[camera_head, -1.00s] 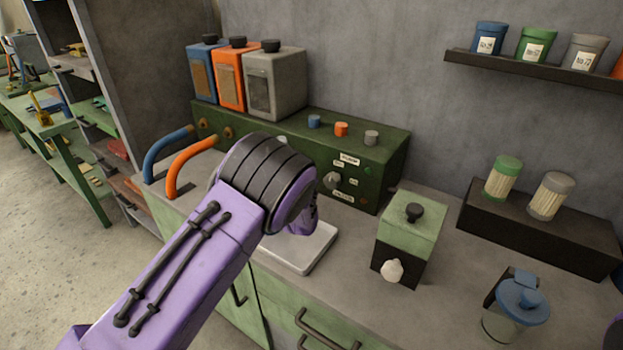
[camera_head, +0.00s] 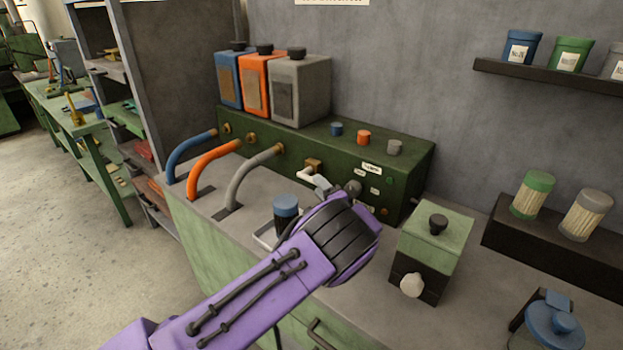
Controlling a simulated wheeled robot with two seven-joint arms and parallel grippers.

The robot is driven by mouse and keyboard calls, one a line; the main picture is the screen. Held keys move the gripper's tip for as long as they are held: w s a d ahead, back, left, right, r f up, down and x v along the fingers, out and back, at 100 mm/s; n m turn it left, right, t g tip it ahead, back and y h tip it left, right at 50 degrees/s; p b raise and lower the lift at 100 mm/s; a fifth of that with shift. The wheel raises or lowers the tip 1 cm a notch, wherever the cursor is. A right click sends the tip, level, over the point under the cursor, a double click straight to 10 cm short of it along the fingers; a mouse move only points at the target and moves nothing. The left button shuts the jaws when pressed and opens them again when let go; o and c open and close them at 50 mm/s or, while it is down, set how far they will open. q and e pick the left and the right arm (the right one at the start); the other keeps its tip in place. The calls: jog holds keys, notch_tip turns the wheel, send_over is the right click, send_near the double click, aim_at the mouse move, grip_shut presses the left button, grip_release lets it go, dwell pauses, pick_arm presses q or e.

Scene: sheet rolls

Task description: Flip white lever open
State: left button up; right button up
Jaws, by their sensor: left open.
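A small white lever (camera_head: 306,174) sticks out from a brass tap (camera_head: 314,164) on the front of the dark green dispenser box (camera_head: 300,145). My left arm reaches in from the bottom, and its purple wrist hides most of my left gripper (camera_head: 322,186). The gripper is open, close in front of the dispenser and just right of the lever in the picture. I cannot tell whether it touches the lever. A blue-topped container (camera_head: 286,206) stands below the lever by the pale tray (camera_head: 263,238), partly behind my arm. My right gripper is out of view.
Blue, orange and grey hoses (camera_head: 250,172) curve onto the counter left of the lever. Blue, orange and grey canisters (camera_head: 300,88) stand on the dispenser. A green box with a white knob (camera_head: 436,240) stands right of my wrist.

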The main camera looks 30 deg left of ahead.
pick_arm(q)
jog(key=x, duration=0.5)
jog(key=shift+a+p, duration=0.25)
jog(key=shift+p, duration=0.1)
grip_shut()
